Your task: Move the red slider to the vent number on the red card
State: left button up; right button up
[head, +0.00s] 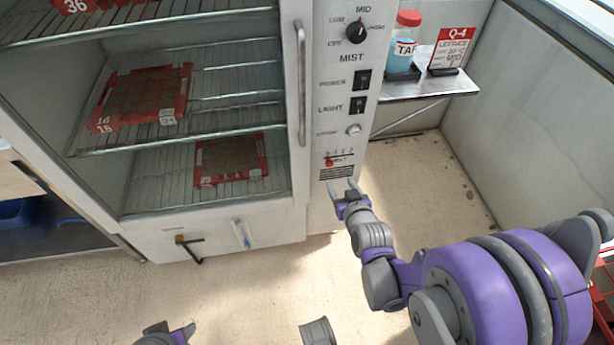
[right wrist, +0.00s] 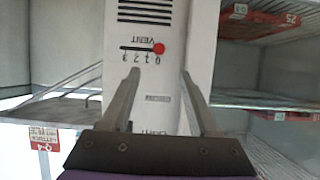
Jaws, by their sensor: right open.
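The red slider (head: 329,162) is a small red knob on the vent scale of the white control panel (head: 345,110), at the scale's left end in the head view. In the right wrist view the picture is inverted; the slider (right wrist: 158,48) is by the 0 of the 0-to-3 scale. The red card (head: 453,48) stands on the side shelf; its lower line is too small to read surely. My right gripper (head: 343,185) is open and empty, below and right of the slider, apart from it. Part of what seems my left gripper (head: 165,335) shows at the bottom edge.
The cabinet's door handle (head: 301,80) stands out left of the panel. Wire shelves inside hold red trays (head: 186,90). A red-capped jar (head: 406,42) stands beside the card on the metal shelf (head: 440,88). The floor below the panel is clear.

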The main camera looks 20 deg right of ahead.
aim_at(330, 165)
jog(key=b+x, duration=0.2)
jog(key=x, duration=1)
jog(key=shift+s+d+f, duration=0.1)
pick_arm(q)
notch_tip(330, 165, down, 3)
jog(key=shift+a+f, duration=0.15)
pick_arm(e)
grip_shut()
dwell(0.8)
